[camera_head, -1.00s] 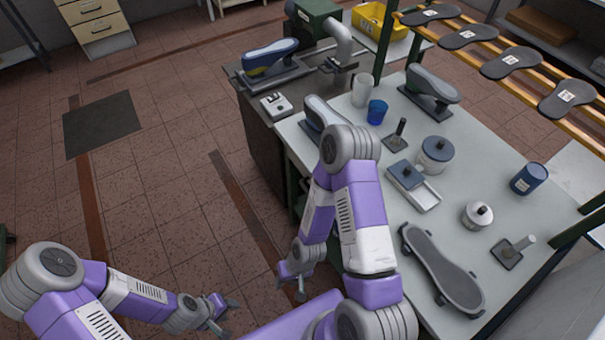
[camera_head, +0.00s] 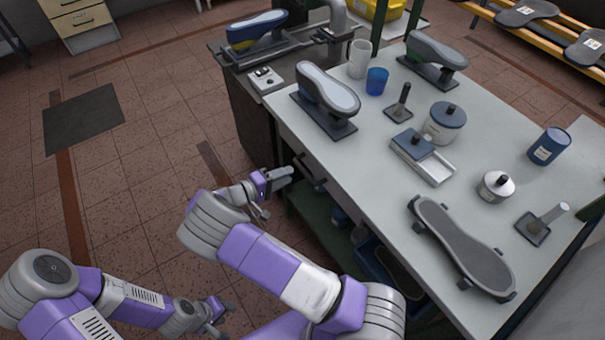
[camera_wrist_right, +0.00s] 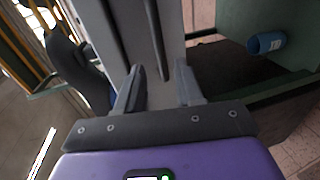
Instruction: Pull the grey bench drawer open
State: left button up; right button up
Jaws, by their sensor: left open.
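The grey bench (camera_head: 385,185) stands at the right in the head view. Its drawer front faces my right arm, with a dark handle (camera_head: 312,176) under the top's edge. My right gripper (camera_head: 286,174) is beside the handle, in front of the drawer. In the right wrist view my right gripper (camera_wrist_right: 158,90) has its two fingers apart, facing the grey drawer front (camera_wrist_right: 172,25). A dark bar (camera_wrist_right: 154,40) runs between the fingertips; contact cannot be told. The drawer looks shut. My left gripper (camera_head: 222,312) is open and empty, low over the floor at bottom centre.
Shoe lasts (camera_head: 328,95), a blue cup (camera_head: 377,80), a lidded pot (camera_head: 445,122) and a dark sole-shaped piece (camera_head: 462,245) stand on the bench top. A green lower shelf (camera_head: 325,220) lies beneath. A dark workbench (camera_head: 248,115) adjoins behind.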

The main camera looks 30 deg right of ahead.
aim_at(303, 169)
jog(key=b+x, duration=0.1)
jog(key=x, duration=0.6)
jog(key=shift+d, duration=0.1)
jog(key=shift+c, duration=0.3)
grip_shut()
